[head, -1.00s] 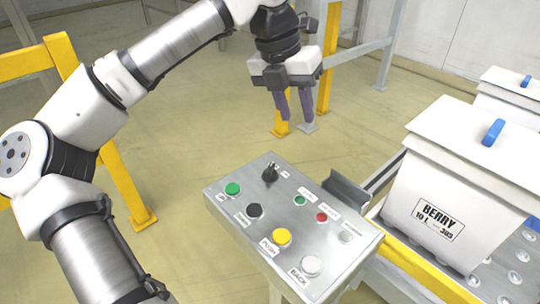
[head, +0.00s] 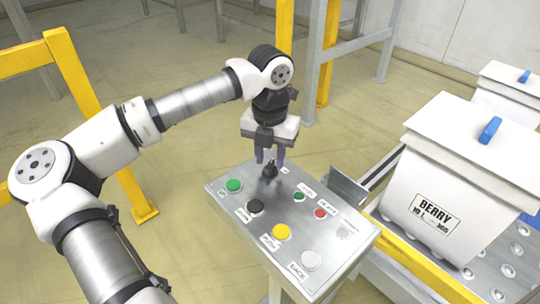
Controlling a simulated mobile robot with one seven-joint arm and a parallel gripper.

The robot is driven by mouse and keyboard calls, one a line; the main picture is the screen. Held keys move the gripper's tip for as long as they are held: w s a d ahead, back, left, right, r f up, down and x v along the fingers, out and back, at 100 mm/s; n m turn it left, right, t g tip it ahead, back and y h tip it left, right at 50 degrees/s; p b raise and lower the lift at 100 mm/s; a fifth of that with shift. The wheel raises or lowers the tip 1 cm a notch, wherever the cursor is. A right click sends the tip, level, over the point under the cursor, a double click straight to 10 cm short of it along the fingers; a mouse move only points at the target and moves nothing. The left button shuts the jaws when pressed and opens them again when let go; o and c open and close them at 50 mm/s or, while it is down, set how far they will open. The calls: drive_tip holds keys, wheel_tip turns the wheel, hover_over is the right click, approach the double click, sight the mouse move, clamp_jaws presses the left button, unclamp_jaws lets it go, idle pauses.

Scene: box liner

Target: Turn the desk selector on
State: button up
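The desk selector (head: 269,170) is a small black knob at the far edge of the grey control desk (head: 225,206). My gripper (head: 269,158) points down right at the selector, its two purple fingers apart, one on each side of the knob's top as seen from here. I cannot tell whether the fingers touch the knob. The selector's label is partly hidden and too small to read.
The desk also carries a green button (head: 234,186), a black button (head: 255,207), a yellow button (head: 281,232), a white button (head: 311,260) and small indicators. A white lidded bin (head: 415,185) stands on a conveyor to the right. Yellow posts (head: 85,105) stand at the left.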

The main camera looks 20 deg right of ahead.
drive_tip(key=shift+f, duration=0.6)
clamp_jaws()
